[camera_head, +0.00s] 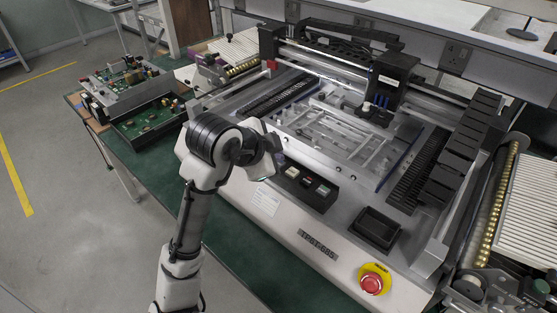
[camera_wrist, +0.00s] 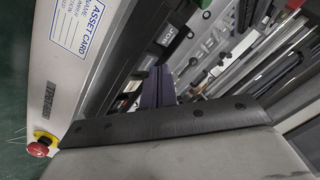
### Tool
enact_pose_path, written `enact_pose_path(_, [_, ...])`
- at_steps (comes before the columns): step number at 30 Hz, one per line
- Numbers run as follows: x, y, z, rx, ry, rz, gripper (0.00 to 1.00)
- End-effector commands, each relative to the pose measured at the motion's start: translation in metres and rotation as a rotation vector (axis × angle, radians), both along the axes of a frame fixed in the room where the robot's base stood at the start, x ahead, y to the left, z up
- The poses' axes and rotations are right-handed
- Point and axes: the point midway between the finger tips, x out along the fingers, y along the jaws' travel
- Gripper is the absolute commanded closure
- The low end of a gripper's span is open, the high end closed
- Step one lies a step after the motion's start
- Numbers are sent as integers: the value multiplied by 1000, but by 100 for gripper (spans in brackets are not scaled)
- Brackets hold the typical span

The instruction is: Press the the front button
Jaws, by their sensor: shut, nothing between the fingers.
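My gripper (camera_wrist: 160,84) shows as dark, closed, empty fingers in the wrist view, over the panel area. In the head view my wrist is just left of the panel and the fingertips are hard to make out. I cannot tell whether they touch anything.
The machine's gantry head (camera_head: 390,80) stands behind the panel. An empty black tray (camera_head: 378,228) is right of it. Circuit boards (camera_head: 150,120) lie on the green table at left. A white asset card (camera_head: 266,200) is on the front face.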

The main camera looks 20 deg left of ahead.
Motion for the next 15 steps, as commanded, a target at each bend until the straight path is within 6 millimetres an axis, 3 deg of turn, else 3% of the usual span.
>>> enact_pose_path(4, [0, 0, 9, 0, -1, 0, 100])
enact_pose_path(15, [0, 0, 11, 0, 0, 0, 100])
